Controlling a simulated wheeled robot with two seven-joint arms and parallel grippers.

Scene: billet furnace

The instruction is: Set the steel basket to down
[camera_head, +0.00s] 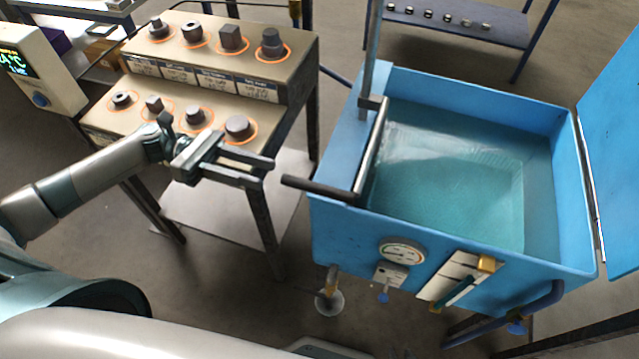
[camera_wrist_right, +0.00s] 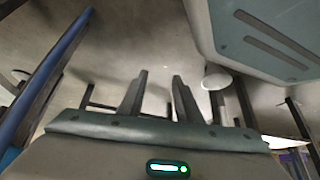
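A blue tank (camera_head: 345,225) full of greenish water stands at the right in the head view. A steel frame (camera_head: 371,150) with a dark handle bar (camera_head: 318,188) sits at the tank's left rim, beside an upright post (camera_head: 371,50). I take this frame for part of the steel basket; the basket body is under the water and I cannot make it out clearly. My right gripper (camera_wrist_right: 160,76) shows only in the right wrist view, open and empty.
A two-step stand (camera_head: 296,62) with several dark metal pieces in orange rings is behind my left arm. The tank's open lid (camera_head: 615,150) is at the right. A gauge (camera_head: 402,252) and valves are on the tank's front. A blue bench (camera_head: 470,25) stands behind.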

